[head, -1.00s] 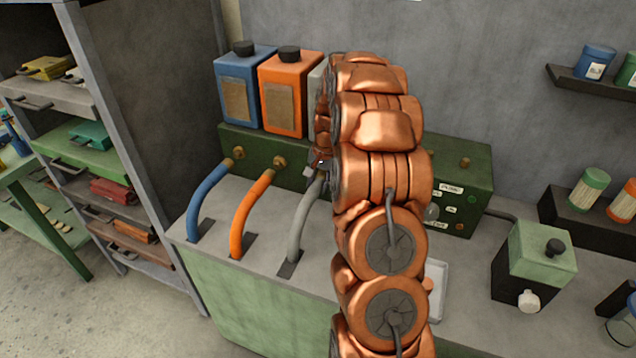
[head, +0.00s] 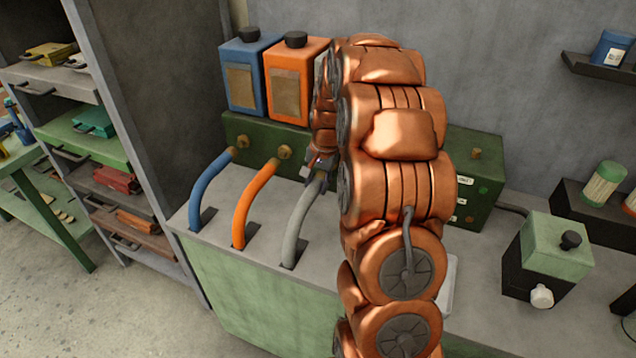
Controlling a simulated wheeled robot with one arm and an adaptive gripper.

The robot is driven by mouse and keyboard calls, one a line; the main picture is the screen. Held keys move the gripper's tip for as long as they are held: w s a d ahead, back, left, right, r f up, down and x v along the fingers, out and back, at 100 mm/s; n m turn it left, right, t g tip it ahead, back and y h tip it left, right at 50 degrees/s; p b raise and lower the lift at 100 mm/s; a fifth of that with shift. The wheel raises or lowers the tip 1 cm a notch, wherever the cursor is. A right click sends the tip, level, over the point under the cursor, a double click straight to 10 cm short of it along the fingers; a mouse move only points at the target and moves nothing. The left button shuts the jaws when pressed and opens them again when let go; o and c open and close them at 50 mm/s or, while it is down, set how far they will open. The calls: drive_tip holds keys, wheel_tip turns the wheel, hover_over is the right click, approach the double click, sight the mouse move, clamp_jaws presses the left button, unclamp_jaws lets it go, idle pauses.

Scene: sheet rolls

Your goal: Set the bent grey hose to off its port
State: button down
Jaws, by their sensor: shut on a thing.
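The bent grey hose (head: 297,228) rises from a slot in the bench top, the rightmost of three hoses. My gripper (head: 319,174) is shut on its upper end, in front of the green port box (head: 258,136). My copper arm hides the grey hose's port, so I cannot tell whether the hose end touches it. The blue hose (head: 207,187) and the orange hose (head: 250,205) run up to brass ports on the box.
A blue canister (head: 240,85) and an orange canister (head: 289,90) stand on the port box. A pale green and black unit (head: 546,250) stands at the right of the bench. A shelf rack (head: 130,100) stands at the left.

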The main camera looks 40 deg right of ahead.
drive_tip(key=shift+s+a+f, duration=0.1)
drive_tip(key=shift+s+a, duration=0.1)
drive_tip(key=shift+a, duration=0.05)
drive_tip(key=c, duration=1.1)
unclamp_jaws()
drive_tip(key=o, duration=0.4)
drive_tip(key=shift+d+r, duration=0.1)
drive_tip(key=shift+r, duration=0.1)
drive_tip(key=shift+r, duration=0.25)
drive_tip(key=r, duration=0.3)
drive_tip(key=s+r, duration=0.1)
drive_tip(key=r, duration=0.3)
drive_tip(key=d+r, duration=0.1)
drive_tip(key=r, duration=0.3)
drive_tip(key=shift+s, duration=0.3)
drive_tip(key=shift+r, duration=0.1)
drive_tip(key=shift+a, duration=0.1)
